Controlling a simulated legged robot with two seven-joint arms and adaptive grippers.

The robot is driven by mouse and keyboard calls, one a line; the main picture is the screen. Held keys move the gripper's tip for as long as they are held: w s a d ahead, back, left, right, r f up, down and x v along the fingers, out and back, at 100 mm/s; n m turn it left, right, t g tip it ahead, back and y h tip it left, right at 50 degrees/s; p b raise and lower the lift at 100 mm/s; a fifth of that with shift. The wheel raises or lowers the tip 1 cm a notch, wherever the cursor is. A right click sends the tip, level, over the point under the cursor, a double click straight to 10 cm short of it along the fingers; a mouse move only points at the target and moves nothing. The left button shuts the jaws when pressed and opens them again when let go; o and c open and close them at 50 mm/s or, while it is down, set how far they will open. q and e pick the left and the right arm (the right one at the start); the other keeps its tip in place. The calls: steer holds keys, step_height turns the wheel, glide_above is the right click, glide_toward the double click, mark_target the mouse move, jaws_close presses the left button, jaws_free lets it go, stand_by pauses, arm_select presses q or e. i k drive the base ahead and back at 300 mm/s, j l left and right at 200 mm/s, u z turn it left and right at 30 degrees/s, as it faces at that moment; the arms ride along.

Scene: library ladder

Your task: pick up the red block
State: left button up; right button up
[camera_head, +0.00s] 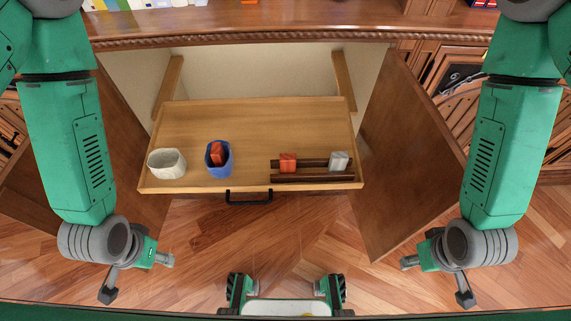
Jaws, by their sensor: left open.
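A red block (288,162) rests on dark rails (308,177) at the right of a pulled-out wooden drawer or shelf (250,128). A second red block (216,153) stands inside a blue cup (219,168) near the middle. My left gripper (138,278) is open and empty, low at the left and well apart from both blocks. My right gripper (436,281) is also open and empty, low at the right.
A white cup (167,164) stands at the drawer's left. A grey-white block (339,161) sits on the rails right of the red one. Open cabinet doors (410,150) flank the drawer, whose front has a black handle (248,198). The drawer's back half is clear.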

mark_target(288, 161)
steer(key=l+u, duration=0.35)
steer(key=l, duration=1.3)
